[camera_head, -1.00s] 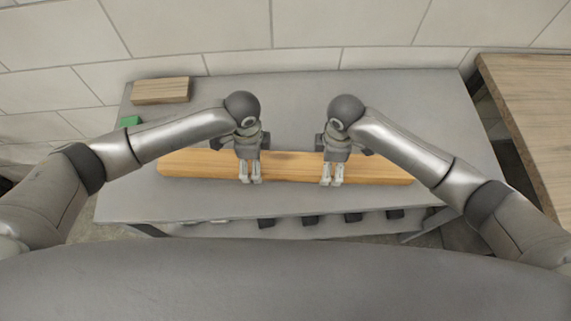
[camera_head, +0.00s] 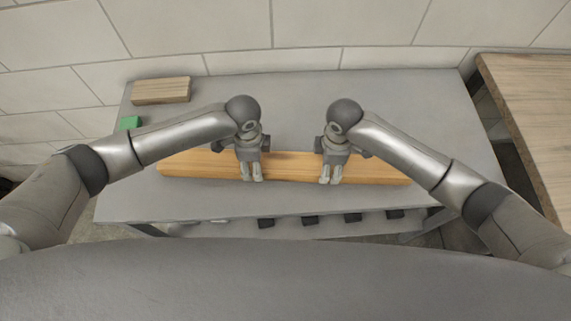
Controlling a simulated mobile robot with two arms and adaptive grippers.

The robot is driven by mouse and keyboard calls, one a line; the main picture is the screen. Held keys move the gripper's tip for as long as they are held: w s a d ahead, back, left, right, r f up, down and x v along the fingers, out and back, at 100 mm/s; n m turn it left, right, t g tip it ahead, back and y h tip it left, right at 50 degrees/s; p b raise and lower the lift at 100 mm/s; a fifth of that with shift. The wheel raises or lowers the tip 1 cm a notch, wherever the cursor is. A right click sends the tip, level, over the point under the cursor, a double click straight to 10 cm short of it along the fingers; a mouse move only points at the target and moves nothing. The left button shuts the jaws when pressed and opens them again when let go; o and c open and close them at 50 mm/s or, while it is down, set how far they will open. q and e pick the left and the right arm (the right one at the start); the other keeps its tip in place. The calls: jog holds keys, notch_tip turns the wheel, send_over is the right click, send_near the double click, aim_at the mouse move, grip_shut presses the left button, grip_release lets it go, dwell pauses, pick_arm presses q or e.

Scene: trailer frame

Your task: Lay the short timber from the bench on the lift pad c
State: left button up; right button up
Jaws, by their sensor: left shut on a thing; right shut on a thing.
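The short timber (camera_head: 293,167) is a long light-brown beam lying left to right across the middle of the grey bench (camera_head: 400,104). My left gripper (camera_head: 251,179) is shut on the timber left of its middle. My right gripper (camera_head: 330,182) is shut on it right of its middle. Both grippers point down, and their fingers cover parts of the near face. I cannot tell whether the timber rests on the bench or is slightly above it. The lift pad c is not identifiable in this view.
A small wooden block (camera_head: 161,91) lies at the bench's back left, with a green block (camera_head: 130,122) near it. A wooden table (camera_head: 525,108) stands to the right. A tiled wall (camera_head: 300,25) is behind the bench. Several dark items sit under the front edge.

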pick_arm(q)
grip_shut()
pick_arm(e)
grip_shut()
pick_arm(q)
jog(key=shift+w+r, duration=0.1)
pick_arm(e)
jog(key=shift+r, duration=0.1)
pick_arm(q)
jog(key=shift+r, duration=0.15)
pick_arm(e)
jog(key=shift+w+r, duration=0.1)
jog(key=shift+r, duration=0.05)
